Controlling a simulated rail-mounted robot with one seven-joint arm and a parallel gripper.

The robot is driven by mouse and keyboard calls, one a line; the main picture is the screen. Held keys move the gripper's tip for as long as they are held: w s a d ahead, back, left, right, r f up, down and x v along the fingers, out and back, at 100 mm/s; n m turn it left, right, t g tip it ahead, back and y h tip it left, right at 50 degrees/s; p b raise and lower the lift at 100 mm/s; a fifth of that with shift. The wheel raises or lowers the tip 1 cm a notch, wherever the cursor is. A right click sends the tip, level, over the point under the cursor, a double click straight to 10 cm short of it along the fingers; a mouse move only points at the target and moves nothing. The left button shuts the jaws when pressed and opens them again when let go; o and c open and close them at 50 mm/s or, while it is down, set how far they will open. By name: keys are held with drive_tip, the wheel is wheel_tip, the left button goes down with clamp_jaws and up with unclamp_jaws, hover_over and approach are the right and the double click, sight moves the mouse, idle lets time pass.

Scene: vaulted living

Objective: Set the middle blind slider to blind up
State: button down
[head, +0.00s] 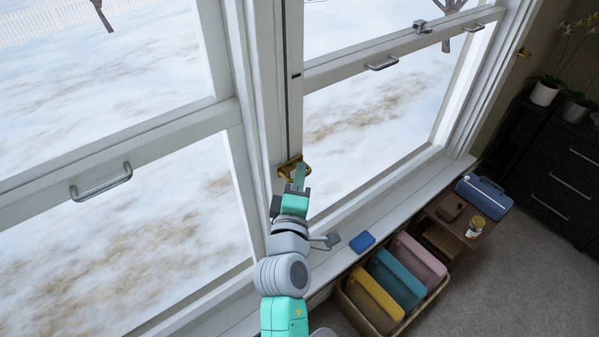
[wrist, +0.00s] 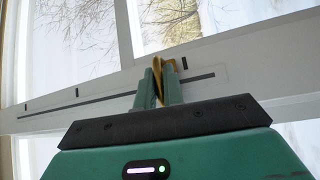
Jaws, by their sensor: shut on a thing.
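The middle blind slider shows as a brass handle (head: 289,167) low on the white post between the two windows. A thin dark track (head: 286,90) runs up the post above it. In the wrist view my gripper (wrist: 158,85) has its two green fingers closed around the brass slider (wrist: 170,66), which is partly hidden between them. The dark slot (wrist: 60,109) extends to both sides of the fingers, with small dark marks beside it. In the head view my gripper (head: 298,180) is at the brass handle.
Sash windows with metal handles (head: 101,182) flank the post. Another brass fitting (head: 524,51) is at far right. The post above my gripper is clear.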

drive_tip(key=shift+f+b, duration=0.8)
drive_tip(key=shift+f, duration=0.9)
drive_tip(key=c, duration=1.5)
unclamp_jaws()
drive_tip(key=shift+c, duration=0.2)
drive_tip(key=s+a, duration=0.1)
drive_tip(key=s, duration=0.6)
drive_tip(key=shift+s+f+p, duration=0.35)
drive_tip(key=shift+f+p, duration=0.05)
drive_tip(key=shift+p, duration=0.05)
